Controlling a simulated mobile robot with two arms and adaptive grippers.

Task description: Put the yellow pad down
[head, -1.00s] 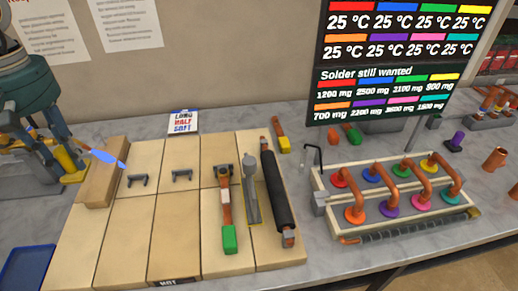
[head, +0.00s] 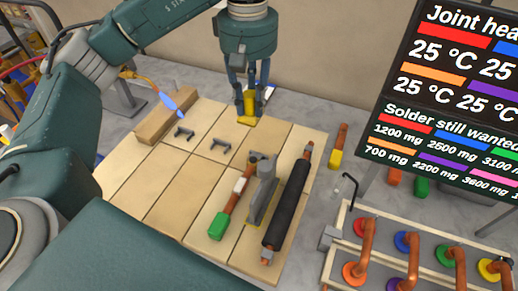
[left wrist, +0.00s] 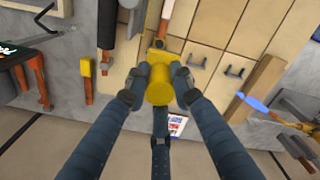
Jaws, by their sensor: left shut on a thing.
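My left gripper (head: 247,100) reaches down from the top of the head view at the far edge of the wooden board (head: 180,215). Its fingers are shut on the yellow pad (head: 246,121). In the left wrist view the pad (left wrist: 158,86) sits between the fingertips (left wrist: 158,78). The pad appears low over the board's far edge; I cannot tell whether it touches the wood. My right gripper is not in view.
A torch with a blue flame (head: 169,102) points across a wood block (head: 165,113) at the left. Two dark brackets, a green-handled tool (head: 218,226) and a black roller (head: 287,205) lie on the board. A pipe rig (head: 345,262) stands at the right.

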